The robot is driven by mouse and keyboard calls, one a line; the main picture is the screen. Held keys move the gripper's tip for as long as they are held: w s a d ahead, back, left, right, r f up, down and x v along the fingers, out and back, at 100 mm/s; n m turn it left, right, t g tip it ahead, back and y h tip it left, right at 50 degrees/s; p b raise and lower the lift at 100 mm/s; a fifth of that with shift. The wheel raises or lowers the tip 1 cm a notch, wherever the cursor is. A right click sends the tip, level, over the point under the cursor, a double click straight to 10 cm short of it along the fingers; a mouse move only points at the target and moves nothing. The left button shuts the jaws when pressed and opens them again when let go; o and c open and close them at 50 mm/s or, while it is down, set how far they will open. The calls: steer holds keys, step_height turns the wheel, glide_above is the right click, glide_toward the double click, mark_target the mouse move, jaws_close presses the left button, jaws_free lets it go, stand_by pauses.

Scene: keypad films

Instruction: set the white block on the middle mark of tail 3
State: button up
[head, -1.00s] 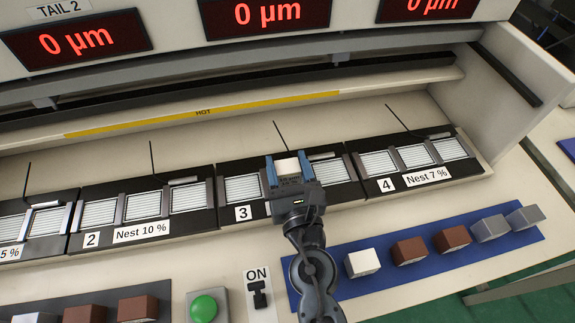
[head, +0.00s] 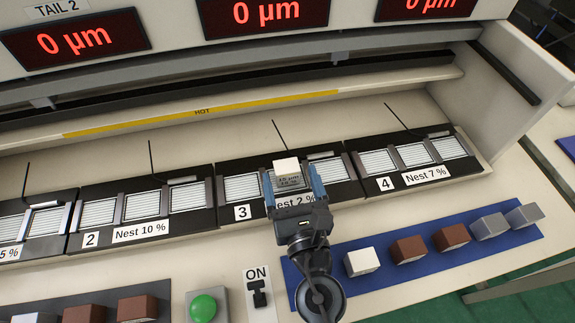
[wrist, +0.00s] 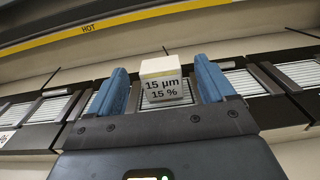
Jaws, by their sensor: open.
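The white block (head: 289,178), with a white top and a grey front labelled "15 µm 15 %", sits upright on the middle place of tail 3 (head: 226,212), between its left and right striped pads. It covers the middle mark, which I cannot see. It also shows in the wrist view (wrist: 164,85). My gripper (head: 291,172) is open in front of the block. Its blue fingers stand on either side, with a visible gap to the block on both sides in the wrist view (wrist: 161,68).
A blue mat (head: 440,262) at right holds another white block (head: 361,262), brown blocks (head: 408,250) and grey blocks (head: 489,227). Tail 4 (head: 368,187) adjoins on the right, tail 2 (head: 75,243) on the left. Thin rods rise behind the tails. A green button (head: 204,307) is at the front.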

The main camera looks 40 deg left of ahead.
steer(key=b+v, duration=0.1)
steer(key=v, duration=0.7)
steer(key=shift+d, duration=0.1)
stand_by(0.4)
